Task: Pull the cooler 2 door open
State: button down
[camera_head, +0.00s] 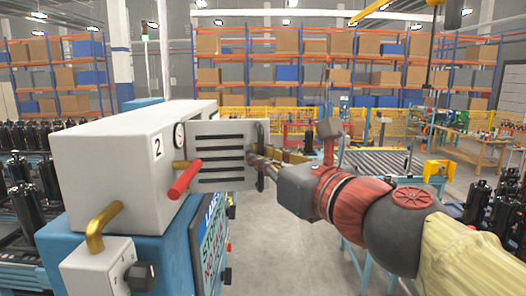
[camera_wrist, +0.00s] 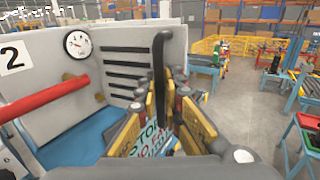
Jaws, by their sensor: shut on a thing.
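Cooler 2 (camera_head: 110,150) is a white box marked "2" on the left in the head view. Its pale door (camera_head: 222,140) with dark slots juts out to the right, at an angle to the face with the number and gauge. In the wrist view the door (camera_wrist: 130,50) fills the upper middle. A black upright handle (camera_wrist: 158,75) is near its right edge. My gripper (camera_head: 264,166) reaches it from the right. In the wrist view my gripper's yellow fingers (camera_wrist: 166,105) are closed around the lower part of the handle. The grip point is partly hidden by the fingers.
A red-handled lever (camera_head: 185,180) sticks out before the cooler's face, beside the round gauge (camera_head: 179,135). A brass pipe (camera_head: 100,225) stands nearer on the blue base (camera_head: 165,250). Open grey floor (camera_head: 290,240) lies right of the base. A roller conveyor (camera_head: 375,163) is behind my arm.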

jog(key=shift+s+a+p, duration=0.2)
jog(key=shift+s+p, duration=0.2)
jog(key=shift+s, duration=1.1)
jog(key=c, duration=2.4)
grip_release()
jog(key=shift+o, duration=0.5)
jog(key=shift+s+d, duration=0.1)
jog(key=v, duration=1.2)
